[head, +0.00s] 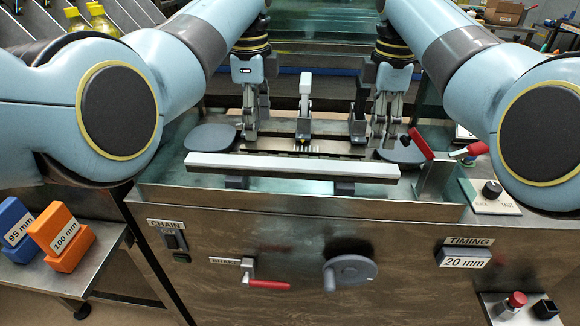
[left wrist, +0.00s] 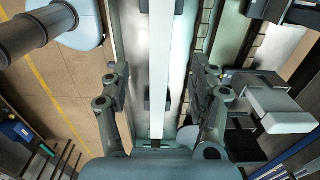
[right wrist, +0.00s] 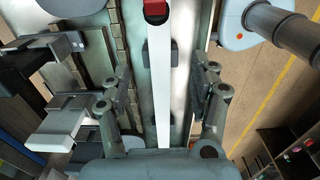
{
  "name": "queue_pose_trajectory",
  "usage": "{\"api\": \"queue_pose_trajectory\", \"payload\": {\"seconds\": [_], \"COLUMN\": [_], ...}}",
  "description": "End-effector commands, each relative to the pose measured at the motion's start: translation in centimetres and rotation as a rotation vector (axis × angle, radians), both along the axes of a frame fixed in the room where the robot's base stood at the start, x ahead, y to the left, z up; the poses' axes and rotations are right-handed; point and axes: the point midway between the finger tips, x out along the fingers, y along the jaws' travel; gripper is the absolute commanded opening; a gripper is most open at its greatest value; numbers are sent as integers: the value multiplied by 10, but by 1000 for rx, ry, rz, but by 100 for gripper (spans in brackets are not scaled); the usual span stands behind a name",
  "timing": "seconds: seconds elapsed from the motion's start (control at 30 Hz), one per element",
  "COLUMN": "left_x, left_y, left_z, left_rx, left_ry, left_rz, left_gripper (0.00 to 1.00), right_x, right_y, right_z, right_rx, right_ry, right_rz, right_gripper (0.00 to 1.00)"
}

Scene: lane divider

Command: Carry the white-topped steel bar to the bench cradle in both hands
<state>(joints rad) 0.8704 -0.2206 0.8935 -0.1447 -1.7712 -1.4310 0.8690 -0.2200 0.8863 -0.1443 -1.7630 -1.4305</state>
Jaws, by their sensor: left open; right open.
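The white-topped steel bar (head: 290,166) lies level across the front of the steel machine, on two dark blocks (head: 344,188). My left gripper (head: 250,138) and right gripper (head: 374,140) point down and appear just behind the bar in the head view. In the left wrist view the bar (left wrist: 160,70) runs between the spread fingers of my left gripper (left wrist: 160,88), touching neither. In the right wrist view the bar (right wrist: 160,90) runs likewise between the spread fingers of my right gripper (right wrist: 160,88). Both grippers are open and empty. I cannot pick out the bench cradle.
A red-handled lever (head: 421,145) stands close to the bar's right end; its red part (right wrist: 155,10) overlaps the bar in the right wrist view. A grey upright (head: 304,105) stands between my grippers. Orange and blue blocks (head: 62,238) sit on a shelf at the left.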

Motion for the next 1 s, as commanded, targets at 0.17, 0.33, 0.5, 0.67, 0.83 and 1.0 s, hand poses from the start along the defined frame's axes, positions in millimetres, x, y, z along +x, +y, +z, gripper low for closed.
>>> {"api": "queue_pose_trajectory", "payload": {"seconds": [0.17,0.33,0.5,0.67,0.83,1.0], "left_x": [-1,-1,-1,0,0,0], "left_y": [1,1,1,1,1,0], "left_z": [-22,-54,-83,-98,-104,-106], "left_rx": [1,1,1,1,0,0], "left_ry": [5,5,4,2,0,0], "left_rz": [0,0,1,0,1,1], "left_gripper": [62,62,62,62,62,62], "right_x": [-1,-1,0,0,0,0], "right_y": [-1,-1,-1,-1,-1,-1], "right_z": [-22,-54,-83,-97,-105,-106], "right_rx": [-1,-1,-1,-1,0,0], "right_ry": [3,4,2,1,1,-1], "right_rz": [0,0,-1,0,-1,-1], "right_gripper": [62,62,62,62,62,62]}}
